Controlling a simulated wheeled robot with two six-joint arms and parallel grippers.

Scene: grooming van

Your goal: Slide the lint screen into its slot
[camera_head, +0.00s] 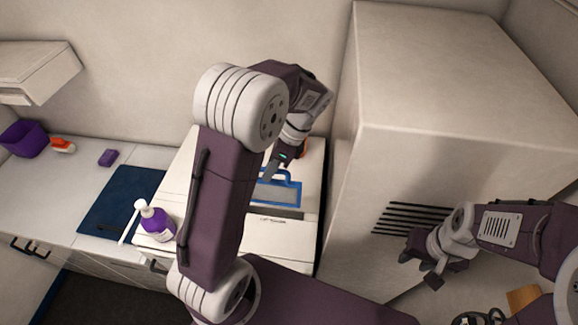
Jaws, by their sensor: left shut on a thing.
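The lint screen (280,192) has a blue frame around a grey mesh, with a blue handle loop at its top. It is over the white machine (285,238); I cannot tell whether it touches the top. My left gripper (286,165) is shut on its handle, and my arm hides the screen's left part. A thin dark line, perhaps the slot (272,220), shows on the machine just in front of the screen. My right gripper (420,270) is open and empty at the right, before the vented cabinet.
A purple bin (24,138) sits far left. The large beige cabinet (440,120) bounds the right side.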

